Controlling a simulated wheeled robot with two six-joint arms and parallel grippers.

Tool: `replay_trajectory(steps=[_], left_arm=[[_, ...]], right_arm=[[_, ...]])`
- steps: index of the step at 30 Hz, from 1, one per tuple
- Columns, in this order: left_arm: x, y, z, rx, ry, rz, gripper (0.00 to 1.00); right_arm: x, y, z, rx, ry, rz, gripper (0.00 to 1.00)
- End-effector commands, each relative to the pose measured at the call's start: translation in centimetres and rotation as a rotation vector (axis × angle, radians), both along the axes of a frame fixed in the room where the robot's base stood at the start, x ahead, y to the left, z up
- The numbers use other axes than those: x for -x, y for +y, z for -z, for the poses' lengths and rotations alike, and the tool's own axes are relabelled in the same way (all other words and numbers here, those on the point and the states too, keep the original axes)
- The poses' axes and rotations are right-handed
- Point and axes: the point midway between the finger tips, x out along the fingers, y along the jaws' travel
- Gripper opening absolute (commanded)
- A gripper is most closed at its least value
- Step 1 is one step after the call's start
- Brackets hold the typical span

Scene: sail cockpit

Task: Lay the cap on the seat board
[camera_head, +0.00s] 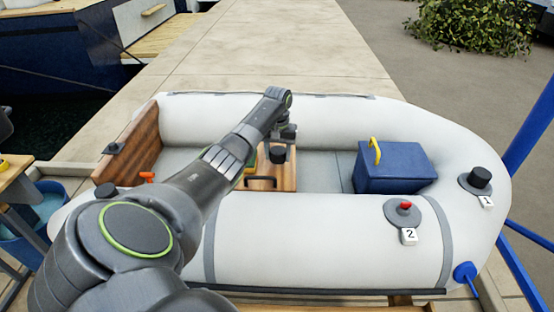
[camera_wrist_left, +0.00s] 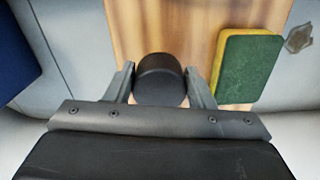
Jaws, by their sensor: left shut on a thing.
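The black round cap (camera_head: 278,155) is between the fingers of my left gripper (camera_head: 285,136), over the wooden seat board (camera_head: 286,182) of the white inflatable boat. In the left wrist view the cap (camera_wrist_left: 160,80) sits between the two fingertips, with the board (camera_wrist_left: 150,28) behind it. My left gripper is shut on the cap. I cannot tell whether the cap touches the board. My right gripper is not in view.
A green and yellow sponge (camera_wrist_left: 248,66) lies on the board beside the cap. A blue box (camera_head: 393,168) stands in the boat at right. Valve 1 has a black cap (camera_head: 480,177); valve 2 shows a red centre (camera_head: 405,205). A black handle (camera_head: 260,181) is at the board's near side.

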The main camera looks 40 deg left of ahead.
Motion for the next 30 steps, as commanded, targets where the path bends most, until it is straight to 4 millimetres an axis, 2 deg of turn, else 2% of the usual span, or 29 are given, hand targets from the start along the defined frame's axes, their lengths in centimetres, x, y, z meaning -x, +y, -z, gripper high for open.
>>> replay_trajectory(steps=[3,6,17,18,23,30], left_arm=[[0.1,0.0,1.8,0.002,0.003,-0.001,0.27],[0.0,0.0,2.5,0.001,0.002,-0.001,0.27],[0.0,0.0,2.7,0.001,0.001,0.0,0.27],[0.0,0.0,2.8,0.001,0.001,0.0,0.5],[0.0,0.0,2.8,0.001,0.001,0.0,0.7],[0.0,0.0,2.8,0.001,0.001,0.0,0.7]], right_arm=[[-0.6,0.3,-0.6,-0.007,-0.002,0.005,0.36],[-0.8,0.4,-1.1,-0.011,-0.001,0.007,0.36],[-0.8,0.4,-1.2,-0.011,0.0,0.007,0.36],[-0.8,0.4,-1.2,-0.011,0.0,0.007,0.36],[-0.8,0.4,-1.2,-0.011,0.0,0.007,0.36],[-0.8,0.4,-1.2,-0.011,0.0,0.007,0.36]])
